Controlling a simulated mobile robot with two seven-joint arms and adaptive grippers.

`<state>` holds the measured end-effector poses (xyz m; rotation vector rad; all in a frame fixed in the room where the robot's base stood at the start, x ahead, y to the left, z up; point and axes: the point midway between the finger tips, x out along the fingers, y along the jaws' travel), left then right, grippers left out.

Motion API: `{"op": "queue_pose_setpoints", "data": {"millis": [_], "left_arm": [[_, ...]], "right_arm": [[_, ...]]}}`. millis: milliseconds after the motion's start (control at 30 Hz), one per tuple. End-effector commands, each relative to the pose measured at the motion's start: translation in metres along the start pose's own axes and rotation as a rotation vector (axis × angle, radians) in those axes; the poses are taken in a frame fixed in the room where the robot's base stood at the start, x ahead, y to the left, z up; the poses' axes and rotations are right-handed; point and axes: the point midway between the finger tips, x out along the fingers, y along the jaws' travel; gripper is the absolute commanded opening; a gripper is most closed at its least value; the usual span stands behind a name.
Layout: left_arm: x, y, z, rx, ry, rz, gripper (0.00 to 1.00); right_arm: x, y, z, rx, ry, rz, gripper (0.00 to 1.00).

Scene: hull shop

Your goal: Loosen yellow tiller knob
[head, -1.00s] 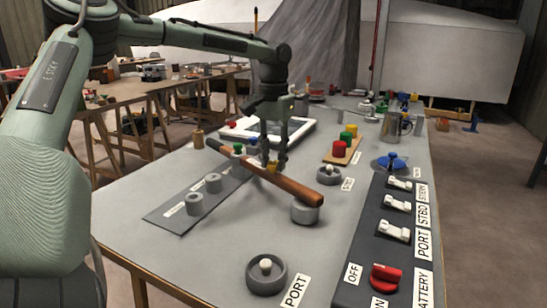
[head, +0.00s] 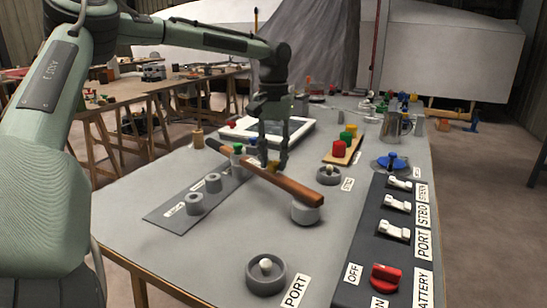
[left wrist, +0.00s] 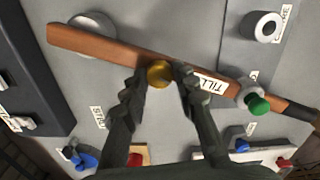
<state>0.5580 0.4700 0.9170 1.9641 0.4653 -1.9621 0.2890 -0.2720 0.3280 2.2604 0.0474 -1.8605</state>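The yellow tiller knob (left wrist: 159,73) sits at the edge of the brown wooden tiller (left wrist: 105,48), next to a label that begins "TILL". My left gripper (left wrist: 161,71) points down over it, with one fingertip on each side of the knob, and appears shut on it. In the head view the left gripper (head: 274,164) stands at the middle of the tiller (head: 290,188), and the fingers mostly hide the knob. The tiller lies across a grey round mount (head: 306,213) at its near end. My right gripper is not in view.
A green knob (left wrist: 258,105) and a blue knob (left wrist: 242,145) are close by. A dark switch panel (head: 374,245) with a red battery knob (head: 384,277) lies at right. A tablet (head: 296,130) lies behind the gripper. The bench front between tiller and PORT socket (head: 266,274) is clear.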

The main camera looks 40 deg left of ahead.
Motion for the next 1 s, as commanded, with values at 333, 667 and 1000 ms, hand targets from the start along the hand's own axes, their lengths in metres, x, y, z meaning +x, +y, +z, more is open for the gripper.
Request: {"op": "queue_pose_setpoints", "data": {"millis": [333,667,1000], "left_arm": [[0.0,0.0,0.0,0.001,-0.001,0.0,0.48],[-0.032,0.001,-0.001,0.0,0.004,0.002,0.48],[-0.1,0.0,0.0,0.0,0.001,0.001,0.48]], "right_arm": [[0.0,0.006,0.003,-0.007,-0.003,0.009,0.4],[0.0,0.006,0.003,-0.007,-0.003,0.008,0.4],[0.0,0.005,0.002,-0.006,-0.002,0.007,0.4]]}}
